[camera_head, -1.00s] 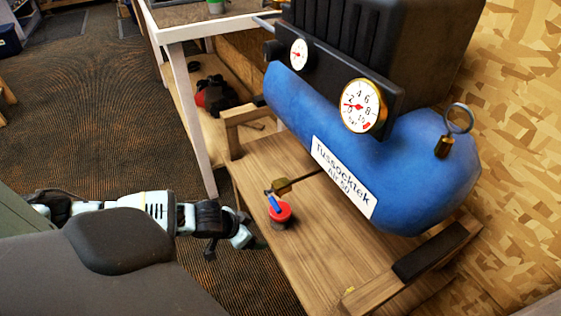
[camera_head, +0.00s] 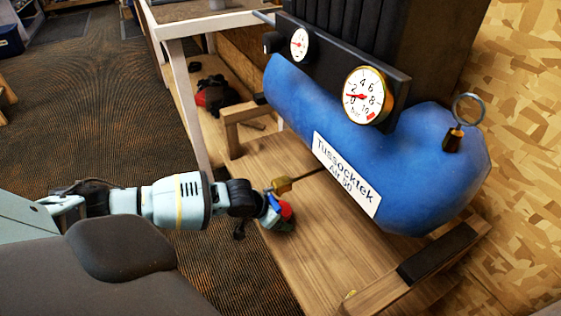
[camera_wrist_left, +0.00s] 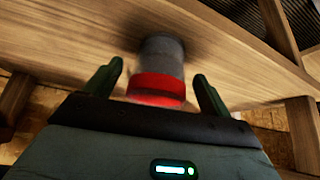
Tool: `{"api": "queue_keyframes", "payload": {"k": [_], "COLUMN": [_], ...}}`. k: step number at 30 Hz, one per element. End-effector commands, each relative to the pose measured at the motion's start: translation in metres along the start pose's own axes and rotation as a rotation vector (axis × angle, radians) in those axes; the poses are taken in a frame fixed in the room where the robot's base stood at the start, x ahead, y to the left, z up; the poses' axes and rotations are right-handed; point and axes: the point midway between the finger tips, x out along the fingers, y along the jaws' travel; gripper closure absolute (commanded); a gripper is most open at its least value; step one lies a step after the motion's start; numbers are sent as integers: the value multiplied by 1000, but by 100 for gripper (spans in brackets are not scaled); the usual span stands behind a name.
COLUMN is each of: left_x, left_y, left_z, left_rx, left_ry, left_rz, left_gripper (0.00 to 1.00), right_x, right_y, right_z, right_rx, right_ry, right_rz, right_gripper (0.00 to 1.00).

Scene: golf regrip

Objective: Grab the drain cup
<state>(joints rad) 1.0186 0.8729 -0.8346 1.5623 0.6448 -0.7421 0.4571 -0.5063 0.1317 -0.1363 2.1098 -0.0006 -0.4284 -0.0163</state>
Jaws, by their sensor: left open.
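The drain cup (camera_head: 287,212) has a red rim and a dark grey body. In the left wrist view the cup (camera_wrist_left: 158,88) lies between the two dark green fingers of my open left gripper (camera_wrist_left: 158,82). I see gaps on both sides of the cup, so the fingers are not closed on it. My right gripper is not in view.
The blue compressor tank (camera_head: 400,165) with its gauges fills the bench's right side, close to the cup. A white-legged table (camera_head: 195,105) stands behind, with a red and black object (camera_head: 212,94) on its lower shelf.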

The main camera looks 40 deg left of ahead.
Motion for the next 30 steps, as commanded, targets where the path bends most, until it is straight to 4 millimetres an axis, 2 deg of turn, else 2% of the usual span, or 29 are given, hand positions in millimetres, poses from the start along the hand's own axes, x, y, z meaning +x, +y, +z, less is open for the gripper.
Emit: {"api": "queue_keyframes", "payload": {"k": [1,6,15,25,27,30], "left_x": [12,28,29,29,29,29], "left_y": [1,1,0,0,0,0], "left_z": [3,3,2,2,2,2], "left_rx": [-2,0,1,0,0,0], "left_ry": [-4,-3,-1,-1,-1,-1], "left_rz": [1,1,0,0,0,0], "left_gripper": [17,17,19,62,68,68], "right_x": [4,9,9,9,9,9], "right_y": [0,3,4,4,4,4], "right_z": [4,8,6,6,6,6], "right_rx": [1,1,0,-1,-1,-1], "right_ry": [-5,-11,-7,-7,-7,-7], "right_rz": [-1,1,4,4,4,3], "right_gripper": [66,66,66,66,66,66]}}
